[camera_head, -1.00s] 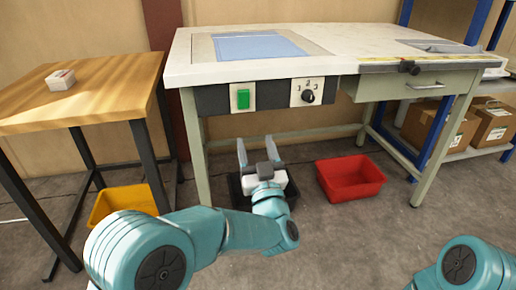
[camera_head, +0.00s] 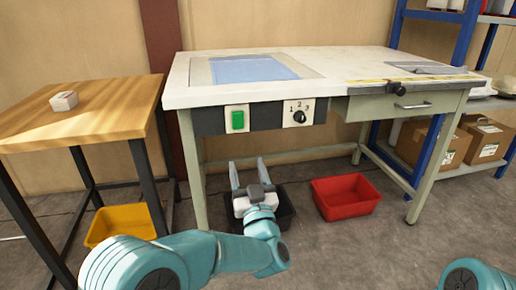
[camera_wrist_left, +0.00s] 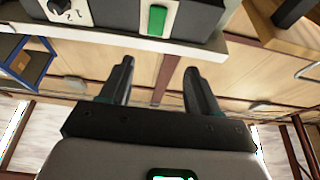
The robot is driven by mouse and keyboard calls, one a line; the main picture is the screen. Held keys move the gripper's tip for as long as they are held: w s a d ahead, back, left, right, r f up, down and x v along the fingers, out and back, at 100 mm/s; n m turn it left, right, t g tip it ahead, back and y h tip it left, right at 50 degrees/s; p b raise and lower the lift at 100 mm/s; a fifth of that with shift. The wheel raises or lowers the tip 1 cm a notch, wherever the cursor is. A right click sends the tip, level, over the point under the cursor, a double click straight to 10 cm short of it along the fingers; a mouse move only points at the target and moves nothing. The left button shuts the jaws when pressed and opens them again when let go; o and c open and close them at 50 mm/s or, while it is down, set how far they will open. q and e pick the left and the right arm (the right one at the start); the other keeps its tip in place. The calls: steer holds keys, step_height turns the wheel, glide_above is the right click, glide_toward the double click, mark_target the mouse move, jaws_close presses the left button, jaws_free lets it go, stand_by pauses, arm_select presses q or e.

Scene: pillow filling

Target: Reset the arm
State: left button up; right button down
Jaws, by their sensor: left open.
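My left gripper (camera_head: 249,174) is in front of the workbench, below its control panel, with its two fingers pointing up and spread apart. It is open and nothing shows between the fingers. In the left wrist view the two fingers (camera_wrist_left: 155,80) stand apart with an empty gap. My left arm (camera_head: 200,256) comes in along the bottom of the head view. My right arm shows only as a teal joint (camera_head: 476,274) at the bottom right; its gripper is out of view.
The workbench (camera_head: 350,62) carries a blue sheet (camera_head: 246,69), a green button (camera_head: 238,120) and a dial (camera_head: 299,116). A wooden table (camera_head: 100,115) holds a small white box (camera_head: 64,101). Yellow (camera_head: 122,222), black (camera_head: 287,212) and red (camera_head: 346,196) bins stand on the floor.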

arm_select(q)
steer(key=w+a+r+g+y+p, duration=0.1)
steer(key=a+r+g+y+p, duration=0.1)
steer(key=a+r+p, duration=0.8)
steer(key=s+a+f+m+g+h+p, duration=0.3)
steer(key=s+a+f+g+h+p, duration=0.25)
steer(key=p, duration=1.35)
steer(key=s+d+f+g+h+p, duration=0.2)
steer(key=s+d+f+g+p, duration=0.1)
steer(key=s, duration=0.7)
steer(key=s+d+f+n+g+h+p, duration=0.1)
steer(key=s+d+f+g+h+p, duration=0.1)
steer(key=s+g, duration=0.4)
steer(key=s+d+f+g+h+p, duration=0.3)
steer(key=s+d+f+g, duration=0.1)
steer(key=s, duration=1.1)
steer(key=shift+d+n+g+p, duration=0.15)
steer(key=shift+n+g+p, duration=0.15)
steer(key=shift+g+p, duration=0.1)
arm_select(e)
steer(key=s+a+r+g, duration=0.1)
steer(key=s+r, duration=0.2)
steer(key=r, duration=1.6)
steer(key=s+a+r+g, duration=0.1)
steer(key=s+r, duration=0.2)
steer(key=r, duration=1.6)
steer(key=shift+a+r+n+y, duration=0.15)
steer(key=shift+r+n+y, duration=0.15)
steer(key=shift+r, duration=0.1)
